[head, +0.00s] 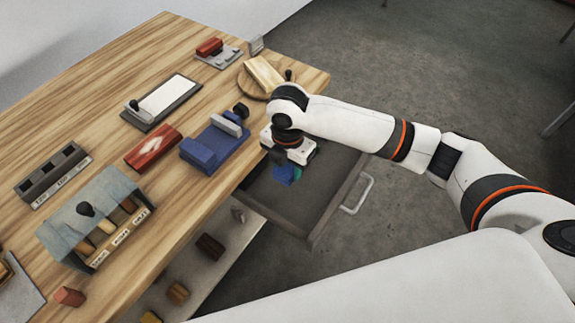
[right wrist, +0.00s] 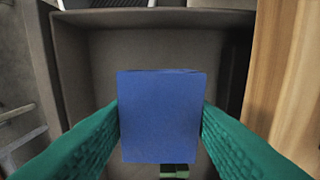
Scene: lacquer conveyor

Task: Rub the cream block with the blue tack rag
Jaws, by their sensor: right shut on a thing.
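The blue tack rag (right wrist: 160,115) shows as a plain blue block between the green fingers of my right gripper (right wrist: 160,108). In the head view my right gripper (head: 290,168) points down into the open drawer, with the blue rag (head: 284,176) at its fingertips. It is shut on the rag; whether the rag touches the drawer floor is unclear. The cream block (head: 262,72) lies tilted on a round wooden board (head: 246,86) at the table's far right corner, apart from the gripper. My left gripper is not in view.
The open drawer (head: 325,217) juts out from the table's right edge, its handle (head: 358,195) outward. A blue holder (head: 213,147), a red block (head: 153,149), a white-topped tray (head: 168,98) and a roofed rack (head: 95,218) stand on the table.

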